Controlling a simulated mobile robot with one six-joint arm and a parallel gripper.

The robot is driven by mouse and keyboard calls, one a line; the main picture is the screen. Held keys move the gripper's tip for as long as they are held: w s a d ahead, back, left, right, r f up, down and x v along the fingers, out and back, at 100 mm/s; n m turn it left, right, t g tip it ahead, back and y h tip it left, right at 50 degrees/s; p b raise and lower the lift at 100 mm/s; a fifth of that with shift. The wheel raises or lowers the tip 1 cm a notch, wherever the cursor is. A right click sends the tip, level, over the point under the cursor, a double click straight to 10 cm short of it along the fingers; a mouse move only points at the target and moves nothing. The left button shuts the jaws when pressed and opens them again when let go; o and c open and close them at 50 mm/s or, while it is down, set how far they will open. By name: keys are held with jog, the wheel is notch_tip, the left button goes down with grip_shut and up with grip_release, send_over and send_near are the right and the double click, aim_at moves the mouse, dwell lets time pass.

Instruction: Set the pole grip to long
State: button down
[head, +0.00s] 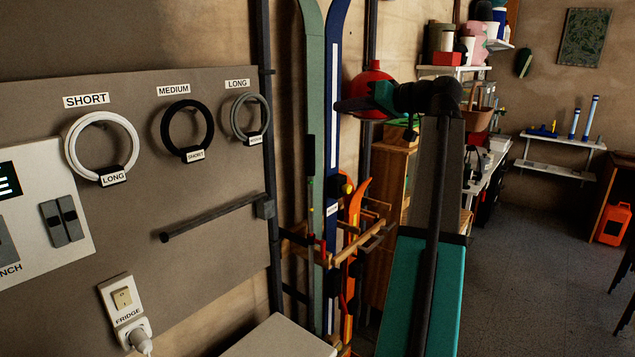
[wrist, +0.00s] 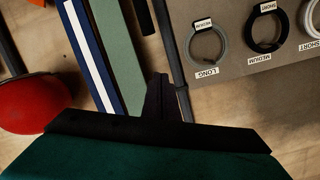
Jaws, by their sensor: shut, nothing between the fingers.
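No pole grip can be told for certain. A dark horizontal bar (head: 215,217) projects from a bracket at the grey board's right edge. Above it hang a white ring (head: 68,150) under the sign SHORT with a tag LONG, a black ring (head: 166,130) under MEDIUM with a tag SHORT, and a grey ring (head: 235,117) under LONG with a small tag, apparently MEDIUM. The grey ring (wrist: 190,50) and black ring (wrist: 252,35) also show in the wrist view. My gripper (head: 345,105) is raised, shut and empty, right of the rings; its dark tip (wrist: 157,95) shows in the wrist view.
Green (head: 314,80) and blue (head: 338,60) skis stand against the wall near my gripper, with a red rounded object (head: 371,78) behind it. A rack with wooden pegs (head: 350,248) stands below. Open floor (head: 530,270) lies to the right.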

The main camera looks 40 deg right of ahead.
notch_tip(320, 180, down, 30)
jog(key=m+t+p, duration=0.5)
jog(key=m+p, duration=0.1)
jog(key=m, duration=2.5)
jog(key=shift+d+y+p, duration=0.15)
jog(key=shift+y+p, duration=0.15)
jog(key=shift+p, duration=0.05)
jog(key=shift+w, duration=0.1)
jog(key=w+a+r+p, duration=0.1)
jog(key=w+r+p, duration=0.5)
jog(key=w, duration=0.3)
jog(key=shift+w+a+r, duration=0.15)
jog(key=shift+w+r, duration=0.05)
jog(key=shift+r, duration=0.05)
